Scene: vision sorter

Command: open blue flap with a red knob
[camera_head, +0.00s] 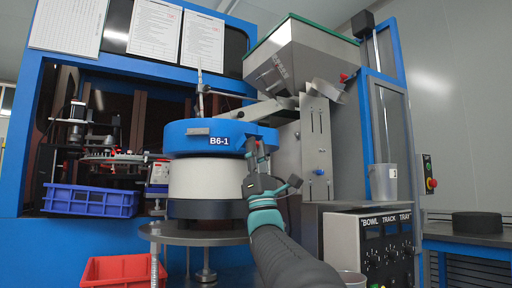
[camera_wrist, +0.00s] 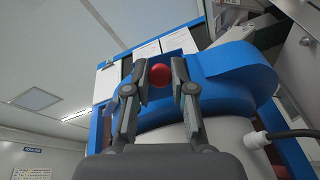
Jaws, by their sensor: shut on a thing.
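The flap also shows in the wrist view (camera_wrist: 232,80). The red knob (camera_wrist: 159,75) is a small ball between my two fingertips in the wrist view. In the wrist view my gripper (camera_wrist: 159,82) is shut on the red knob, one finger on each side. I cannot tell whether the flap has moved.
A steel hopper (camera_head: 300,58) and a metal post (camera_head: 318,150) stand close right of my gripper. A control box (camera_head: 372,240) is lower right. A blue bin (camera_head: 90,201) and a red bin (camera_head: 122,270) are at the left. A cable (camera_wrist: 290,134) runs right of the feeder.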

